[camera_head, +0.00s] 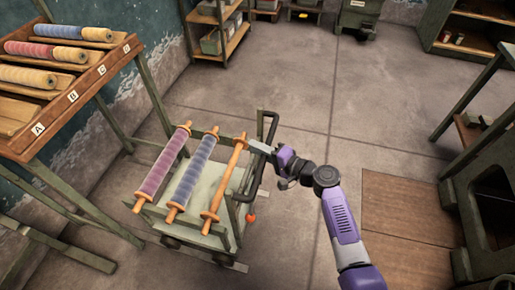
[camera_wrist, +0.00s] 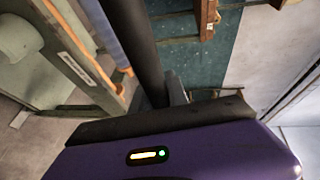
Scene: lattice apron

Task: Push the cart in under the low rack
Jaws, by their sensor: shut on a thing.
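The cart (camera_head: 206,185) is a grey-green frame with a pale deck, standing on the floor left of centre in the head view. Three wooden rollers lie across its top: one with pink thread (camera_head: 163,165), one with blue thread (camera_head: 194,170), one bare (camera_head: 225,186). Its dark handle (camera_head: 256,180) is on the right side. My gripper (camera_head: 267,150) is shut on the handle, which also shows as a dark bar in the wrist view (camera_wrist: 133,45). The rack (camera_head: 75,95) stands to the left, its sloping wooden top on green legs; the cart is beside it.
Spools of red, blue and yellow thread (camera_head: 45,52) lie on the rack, above labels A to D. A red knob-like thing (camera_head: 250,217) shows at the cart's right side. Green shelves stand at the back. A green machine (camera_head: 490,190) is at right. Open floor (camera_head: 300,80) lies behind the cart.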

